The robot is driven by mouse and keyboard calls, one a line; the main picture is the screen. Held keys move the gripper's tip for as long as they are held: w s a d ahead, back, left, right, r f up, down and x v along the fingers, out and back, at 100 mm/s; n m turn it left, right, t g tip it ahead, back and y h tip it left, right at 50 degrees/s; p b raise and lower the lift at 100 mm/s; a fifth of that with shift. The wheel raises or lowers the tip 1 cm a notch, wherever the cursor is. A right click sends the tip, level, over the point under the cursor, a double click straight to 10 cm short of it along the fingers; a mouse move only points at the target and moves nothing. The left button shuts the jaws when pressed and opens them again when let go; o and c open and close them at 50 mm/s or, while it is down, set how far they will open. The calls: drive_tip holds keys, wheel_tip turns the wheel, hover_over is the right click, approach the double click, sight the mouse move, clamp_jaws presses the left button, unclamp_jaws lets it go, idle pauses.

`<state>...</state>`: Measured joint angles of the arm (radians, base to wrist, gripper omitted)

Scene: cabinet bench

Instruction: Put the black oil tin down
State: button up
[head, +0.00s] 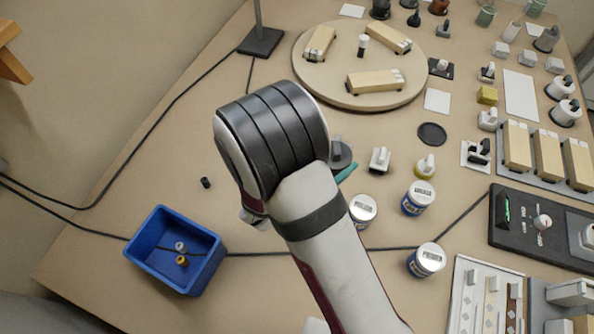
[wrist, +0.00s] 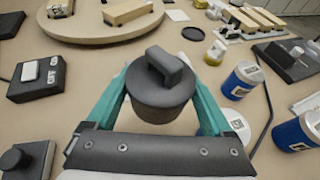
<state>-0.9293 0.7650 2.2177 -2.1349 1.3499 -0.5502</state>
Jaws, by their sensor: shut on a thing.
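The black oil tin (wrist: 160,98) is a dark grey round body with a bar-shaped handle on top. In the wrist view it sits upright between the teal fingers of my gripper (wrist: 160,82), which is shut on it. In the head view my arm hides most of the gripper; one teal finger (head: 347,172) and part of the dark tin (head: 338,152) show beyond the wrist. I cannot tell whether the tin's base touches the bench.
White-lidded blue tins (head: 418,198) and a yellow-based jar (head: 426,167) stand to the right. A flat black disc (head: 432,134) lies farther right. A round board (head: 340,90) with blocks is behind. A blue bin (head: 160,268) is at left. The bench between bin and board is mostly clear.

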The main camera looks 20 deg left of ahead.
drive_tip(key=a+f, duration=0.1)
drive_tip(key=a, duration=0.1)
drive_tip(key=a+f, duration=0.2)
drive_tip(key=a, duration=0.1)
drive_tip(key=a+f, duration=0.2)
drive_tip(key=a, duration=0.1)
drive_tip(key=shift+s+a, duration=0.1)
drive_tip(key=shift+s, duration=0.1)
wheel_tip(320, 180, down, 4)
drive_tip(key=shift+a+f, duration=0.1)
drive_tip(key=shift+a, duration=0.05)
drive_tip(key=shift+f, duration=0.1)
drive_tip(key=o, duration=1.3)
